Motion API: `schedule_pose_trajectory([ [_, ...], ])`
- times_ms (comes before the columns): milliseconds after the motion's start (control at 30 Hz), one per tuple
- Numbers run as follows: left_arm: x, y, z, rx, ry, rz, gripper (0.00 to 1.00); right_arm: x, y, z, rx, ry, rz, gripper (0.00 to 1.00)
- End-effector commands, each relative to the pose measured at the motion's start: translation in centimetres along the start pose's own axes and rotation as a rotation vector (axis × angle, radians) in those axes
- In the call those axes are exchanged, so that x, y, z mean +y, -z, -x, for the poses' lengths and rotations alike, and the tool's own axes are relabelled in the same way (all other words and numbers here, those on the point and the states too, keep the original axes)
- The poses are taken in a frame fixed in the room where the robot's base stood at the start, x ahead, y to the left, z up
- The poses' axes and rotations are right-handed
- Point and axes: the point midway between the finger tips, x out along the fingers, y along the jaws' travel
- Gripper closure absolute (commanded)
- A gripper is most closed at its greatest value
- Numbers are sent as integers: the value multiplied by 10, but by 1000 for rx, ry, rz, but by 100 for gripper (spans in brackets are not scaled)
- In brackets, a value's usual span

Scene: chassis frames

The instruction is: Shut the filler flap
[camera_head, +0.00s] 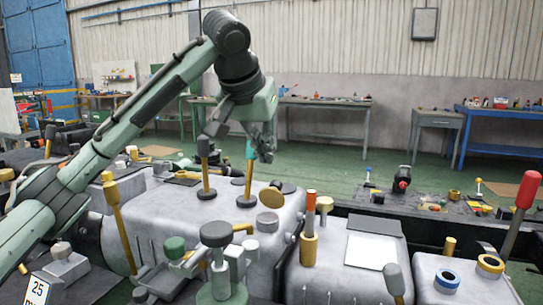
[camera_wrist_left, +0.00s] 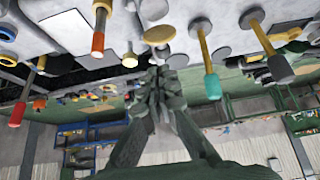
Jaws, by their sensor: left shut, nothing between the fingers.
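A round gold disc (camera_head: 271,197), which looks like the filler flap, stands tilted up on the grey housing (camera_head: 190,225). A short pale grey cylinder (camera_head: 267,222) is just below it in the head view. The disc also shows in the left wrist view (camera_wrist_left: 158,35), just beyond my fingertips. My left gripper (camera_head: 266,153) is shut and empty, pointing down above and behind the disc, with a visible gap between them. In the left wrist view my shut fingertips (camera_wrist_left: 158,82) are at the middle. The disc's hinge is too small to make out. My right gripper is not in view.
A teal-tipped gold post (camera_head: 249,175) stands close left of my left gripper, with a black-knobbed post (camera_head: 204,170) farther left. An orange-tipped post (camera_head: 310,215) rises right of the disc. A red-handled lever (camera_head: 522,195) is at the far right. Open air surrounds the gripper's right side.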

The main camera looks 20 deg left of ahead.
Motion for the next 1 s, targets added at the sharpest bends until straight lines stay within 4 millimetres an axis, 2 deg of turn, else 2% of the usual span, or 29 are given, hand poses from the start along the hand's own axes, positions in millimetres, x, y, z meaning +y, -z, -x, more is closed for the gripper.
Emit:
schedule_pose_trajectory([
  [200, -1, -1, -41, -4, 1, 2, 100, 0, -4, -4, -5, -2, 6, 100],
  [433, 0, 0, -74, -2, 0, 1, 100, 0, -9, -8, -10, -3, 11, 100],
  [600, 0, 0, -83, -1, -1, 0, 100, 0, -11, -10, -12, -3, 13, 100],
  [1000, 0, -1, -85, 8, 0, 0, 100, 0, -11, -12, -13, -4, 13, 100],
])
